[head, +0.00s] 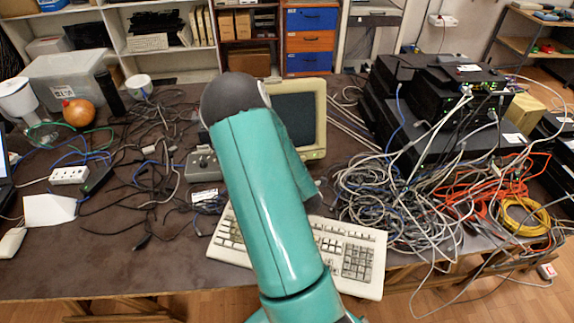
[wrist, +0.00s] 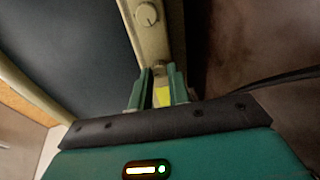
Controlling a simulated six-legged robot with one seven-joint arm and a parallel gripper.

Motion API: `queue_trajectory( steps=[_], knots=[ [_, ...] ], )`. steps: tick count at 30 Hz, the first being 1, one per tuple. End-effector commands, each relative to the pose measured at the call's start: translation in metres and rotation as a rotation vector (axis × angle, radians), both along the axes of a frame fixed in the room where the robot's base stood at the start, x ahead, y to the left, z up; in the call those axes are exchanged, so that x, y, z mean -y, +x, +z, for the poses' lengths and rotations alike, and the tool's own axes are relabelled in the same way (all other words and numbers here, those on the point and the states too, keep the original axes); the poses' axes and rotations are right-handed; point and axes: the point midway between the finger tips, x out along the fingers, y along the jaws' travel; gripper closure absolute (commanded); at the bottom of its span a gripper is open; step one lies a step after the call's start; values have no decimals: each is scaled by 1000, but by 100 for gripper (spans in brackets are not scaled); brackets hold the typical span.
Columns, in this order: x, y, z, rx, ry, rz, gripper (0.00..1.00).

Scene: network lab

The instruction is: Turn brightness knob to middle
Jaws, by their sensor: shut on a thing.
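The small beige monitor (head: 318,112) stands behind the keyboard, its left part hidden by my arm in the head view. In the wrist view its beige bezel strip (wrist: 152,42) runs beside the dark screen (wrist: 80,45). One round, slotted knob (wrist: 147,13) on that strip shows clear of my fingers. My gripper (wrist: 161,76) is at the same strip, its two teal fingers closed in on a knob there, taken as the brightness knob. That knob is mostly hidden between the fingertips, and its angle cannot be read. The head view does not show my fingers.
A beige keyboard (head: 352,252) lies in front of the monitor. Tangled cables (head: 400,195) and stacked black network boxes (head: 425,100) fill the right side. A grey box with knobs (head: 202,165) and loose dark cables lie to the left.

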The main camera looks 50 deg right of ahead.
Motion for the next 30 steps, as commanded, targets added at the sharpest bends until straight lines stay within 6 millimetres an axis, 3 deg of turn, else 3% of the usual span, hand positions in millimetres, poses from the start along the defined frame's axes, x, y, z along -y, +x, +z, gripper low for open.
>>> queue_trajectory(
  steps=[15,30],
  knots=[
    [-1,2,-1,210,286,-105,100],
    [-1,2,0,251,341,-125,100]
  ],
)
